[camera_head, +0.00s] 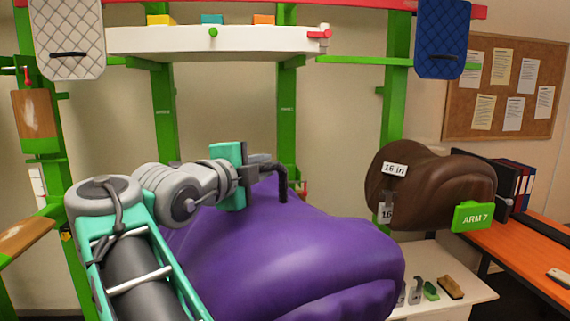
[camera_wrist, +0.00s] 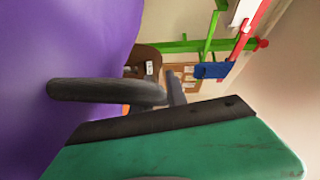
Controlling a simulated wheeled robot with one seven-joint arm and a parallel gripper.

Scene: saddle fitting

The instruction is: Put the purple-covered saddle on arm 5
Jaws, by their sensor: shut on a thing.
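The purple-covered saddle (camera_head: 290,250) fills the lower middle of the head view, large and close. It also fills the left side of the wrist view (camera_wrist: 60,50). My gripper (camera_head: 280,180) is at the saddle's upper edge, shut on it; its dark fingers show in the wrist view (camera_wrist: 150,92). The exact grip contact is hidden. I cannot see a label for arm 5; the saddle covers the area behind it.
A brown saddle (camera_head: 420,175) with 16 in tags sits on the arm labelled ARM 7 (camera_head: 473,217) at right. Green rack posts (camera_head: 165,115) stand behind. A white shelf (camera_head: 215,42), quilted pads (camera_head: 443,38), a low white table (camera_head: 455,285) and an orange desk (camera_head: 530,250) surround the space.

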